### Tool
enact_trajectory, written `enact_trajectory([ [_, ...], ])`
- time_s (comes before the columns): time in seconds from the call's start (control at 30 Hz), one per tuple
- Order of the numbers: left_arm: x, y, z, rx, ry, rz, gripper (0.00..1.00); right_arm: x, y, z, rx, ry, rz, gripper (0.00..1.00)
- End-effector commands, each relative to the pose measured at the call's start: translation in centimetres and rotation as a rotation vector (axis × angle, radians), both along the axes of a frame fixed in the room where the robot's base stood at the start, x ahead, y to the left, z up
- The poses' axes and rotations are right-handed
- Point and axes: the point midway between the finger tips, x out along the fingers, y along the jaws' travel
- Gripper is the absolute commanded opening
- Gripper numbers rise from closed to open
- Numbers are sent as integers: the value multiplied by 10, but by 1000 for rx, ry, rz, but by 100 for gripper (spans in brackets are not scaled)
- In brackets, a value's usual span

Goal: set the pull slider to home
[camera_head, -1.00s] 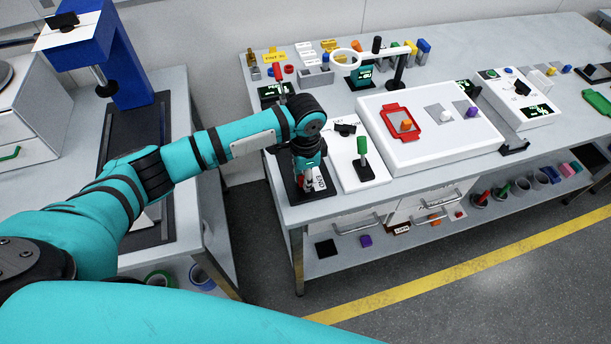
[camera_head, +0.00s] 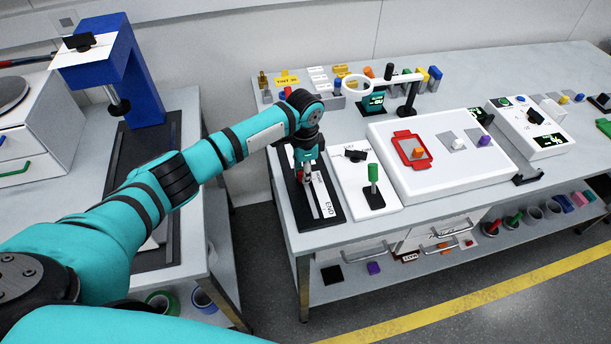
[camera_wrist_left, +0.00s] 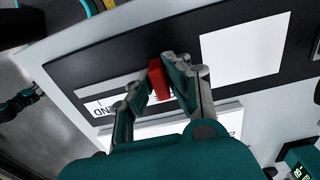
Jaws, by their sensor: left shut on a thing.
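The pull slider is a long black base (camera_head: 330,216) with a pale strip marked END (camera_head: 325,205), at the near left of the bench. Its red knob (camera_wrist_left: 160,82) shows between the fingers in the left wrist view. My left gripper (camera_head: 306,174) reaches down over the slider from above and is shut on this knob; it also shows in the left wrist view (camera_wrist_left: 161,88). The knob stands away from the END lettering, toward the back of the base. The home end is mostly hidden by my arm in the head view. My right gripper is not in view.
A white panel with a green-handled lever (camera_head: 373,177) stands close to the right of the slider. Beyond it is a large white box (camera_head: 450,185) with a red frame (camera_head: 404,135). A magnifier ring (camera_head: 357,83) and small parts stand behind.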

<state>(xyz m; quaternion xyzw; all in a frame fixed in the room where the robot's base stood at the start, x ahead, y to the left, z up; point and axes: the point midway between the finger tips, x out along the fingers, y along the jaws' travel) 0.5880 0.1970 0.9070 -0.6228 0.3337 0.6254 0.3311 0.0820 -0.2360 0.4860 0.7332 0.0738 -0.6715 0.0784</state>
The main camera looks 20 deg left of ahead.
Motion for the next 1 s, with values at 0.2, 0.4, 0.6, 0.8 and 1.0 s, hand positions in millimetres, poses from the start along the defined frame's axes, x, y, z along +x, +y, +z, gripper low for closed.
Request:
enact_trajectory([
  [0.2, 3, 2, 2, 2, -10, 3, 32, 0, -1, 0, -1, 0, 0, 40],
  [0.4, 2, 2, 1, 2, -7, 2, 37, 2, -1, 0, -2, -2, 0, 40],
  [0.6, 2, 1, 8, 1, -7, 2, 37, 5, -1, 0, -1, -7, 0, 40],
  [0.8, 4, 2, 44, 1, -12, 1, 37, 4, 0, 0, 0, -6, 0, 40],
  [1.0, 3, 2, 86, 0, -11, 2, 37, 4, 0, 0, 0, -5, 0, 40],
])
